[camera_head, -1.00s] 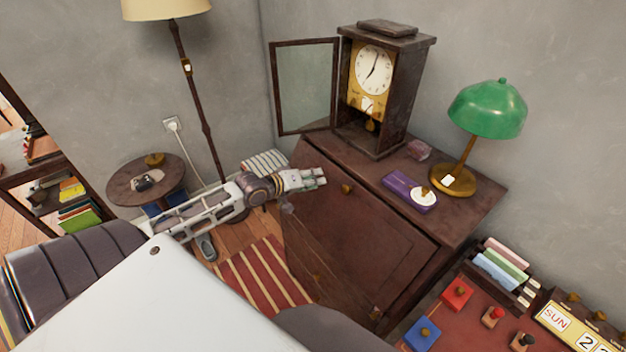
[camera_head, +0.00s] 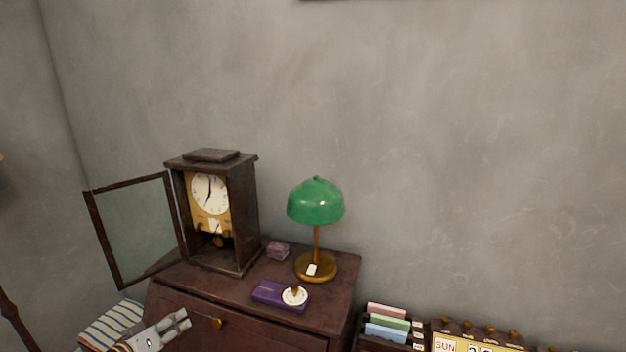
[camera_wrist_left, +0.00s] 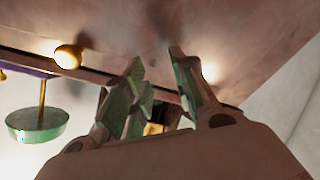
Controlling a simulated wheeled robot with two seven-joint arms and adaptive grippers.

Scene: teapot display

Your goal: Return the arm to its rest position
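My left gripper (camera_head: 184,320) shows at the bottom edge of the head view, just left of the brass knob (camera_head: 218,323) on the dark wooden cabinet (camera_head: 270,332). In the left wrist view its green-padded fingers (camera_wrist_left: 156,72) are spread apart with nothing between them. The knob (camera_wrist_left: 68,56) and the cabinet front (camera_wrist_left: 240,30) appear close by there, with no clear contact. Most of my left arm is below the head view. My right arm and gripper are in neither view.
A card rack (camera_head: 385,330) is lower right.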

